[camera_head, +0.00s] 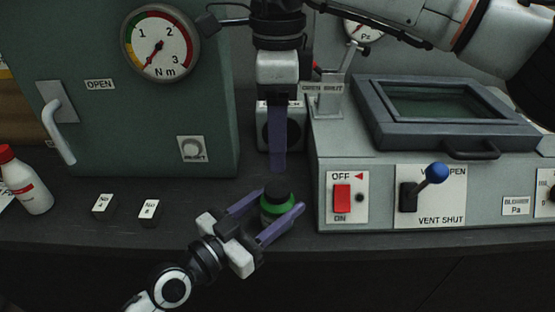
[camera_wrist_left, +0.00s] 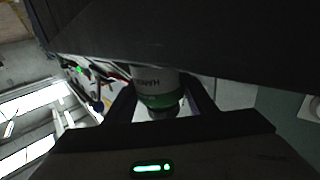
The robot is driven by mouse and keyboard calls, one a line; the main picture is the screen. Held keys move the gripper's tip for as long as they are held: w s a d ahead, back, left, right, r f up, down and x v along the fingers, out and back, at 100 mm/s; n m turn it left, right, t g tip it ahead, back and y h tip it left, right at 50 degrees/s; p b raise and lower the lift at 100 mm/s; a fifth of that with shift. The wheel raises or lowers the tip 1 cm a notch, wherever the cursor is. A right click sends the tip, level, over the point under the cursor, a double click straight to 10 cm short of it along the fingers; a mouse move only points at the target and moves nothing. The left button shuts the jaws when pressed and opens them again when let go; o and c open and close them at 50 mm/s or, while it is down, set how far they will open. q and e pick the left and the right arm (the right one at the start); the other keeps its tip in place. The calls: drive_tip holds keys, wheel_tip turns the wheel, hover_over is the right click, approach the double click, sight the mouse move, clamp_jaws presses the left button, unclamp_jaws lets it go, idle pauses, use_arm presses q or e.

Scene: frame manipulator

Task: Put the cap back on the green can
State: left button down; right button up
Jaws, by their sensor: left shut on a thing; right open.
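The green can (camera_head: 274,212) stands upright on the dark bench, with a green band and a black, cap-like top (camera_head: 277,190). My left gripper (camera_head: 282,201) is shut on the can, one purple finger on each side of it. In the left wrist view the can (camera_wrist_left: 158,88) shows upside down between the fingers, with white lettered and green parts. My right gripper (camera_head: 277,167) points down above and just behind the can, apart from it. Its fingers are seen edge-on, and nothing shows in them. I see no separate loose cap.
A grey machine (camera_head: 385,172) with a red switch (camera_head: 342,198) and blue-knobbed lever (camera_head: 434,173) stands close right of the can. A green cabinet (camera_head: 110,120) stands behind left. Two small labelled blocks (camera_head: 103,207) (camera_head: 148,212) and a white bottle with red cap (camera_head: 27,185) are left.

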sight(265, 214)
wheel_tip(265, 214, up, 2)
drive_tip(key=shift+r, duration=0.1)
use_arm(q)
drive_tip(key=c, duration=0.7)
unclamp_jaws()
drive_tip(key=b+v, duration=0.2)
drive_tip(key=v, duration=0.7)
drive_tip(key=shift+f, duration=0.1)
drive_tip(key=shift+s+a, duration=0.45)
use_arm(e)
drive_tip(key=shift+f, duration=1.15)
